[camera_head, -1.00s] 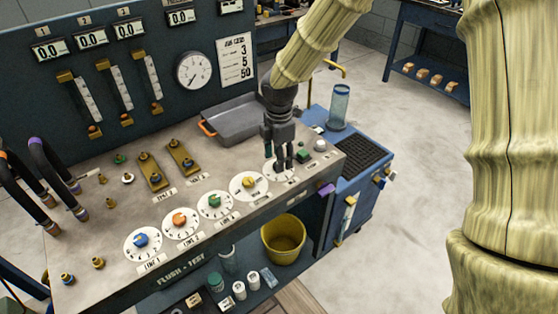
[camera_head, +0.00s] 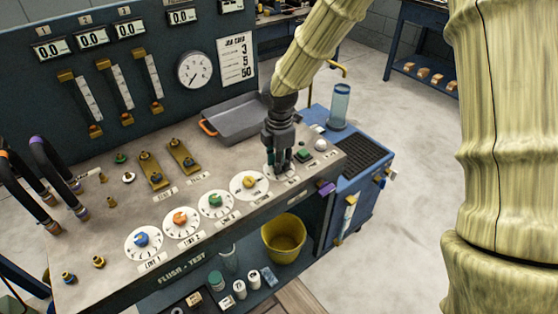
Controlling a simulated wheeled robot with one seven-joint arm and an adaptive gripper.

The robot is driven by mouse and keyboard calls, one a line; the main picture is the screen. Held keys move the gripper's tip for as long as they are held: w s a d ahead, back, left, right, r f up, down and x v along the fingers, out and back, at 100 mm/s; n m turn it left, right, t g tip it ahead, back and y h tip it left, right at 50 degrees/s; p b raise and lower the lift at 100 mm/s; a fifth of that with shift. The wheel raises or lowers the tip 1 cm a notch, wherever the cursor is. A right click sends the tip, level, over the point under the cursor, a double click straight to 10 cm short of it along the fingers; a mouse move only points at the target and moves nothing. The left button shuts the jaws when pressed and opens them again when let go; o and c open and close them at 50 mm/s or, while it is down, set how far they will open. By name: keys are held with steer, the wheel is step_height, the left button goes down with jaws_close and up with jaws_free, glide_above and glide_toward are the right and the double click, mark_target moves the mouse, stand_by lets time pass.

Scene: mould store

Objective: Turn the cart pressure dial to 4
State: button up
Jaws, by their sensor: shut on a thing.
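My gripper (camera_head: 278,168) points down at the right end of the sloped panel and is shut on the knob of the rightmost dial (camera_head: 292,173). Only part of that dial's white face shows around the fingers. The knob, its pointer and most of the scale are hidden, so I cannot tell its setting. The label below it is too small to read. To its left, in a row, are dials with a yellow knob (camera_head: 249,182), a green knob (camera_head: 215,200), an orange knob (camera_head: 180,218) and a blue knob (camera_head: 141,240).
A grey tray (camera_head: 236,128) lies behind my gripper. A clear cylinder (camera_head: 339,104) stands on the blue cart (camera_head: 332,120). A yellow bucket (camera_head: 284,240) is below the panel edge.

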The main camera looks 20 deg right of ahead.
steer(key=m+p, duration=0.2)
steer(key=m, duration=0.1)
steer(key=shift+r+m, duration=0.2)
steer(key=shift+m, duration=0.1)
steer(key=m+p, duration=0.2)
steer(key=m, duration=0.1)
steer(key=shift+m, duration=0.3)
steer(key=m+p, duration=0.1)
steer(key=m, duration=0.2)
steer(key=shift+f+m+p, duration=0.1)
steer(key=shift+m+p, duration=0.3)
steer(key=m+p, duration=0.1)
steer(key=m, duration=0.2)
steer(key=shift+m, duration=0.3)
steer(key=m+p, duration=0.2)
steer(key=m, duration=0.4)
steer(key=m+p, duration=0.1)
steer(key=m, duration=0.5)
steer(key=shift+p, duration=0.35)
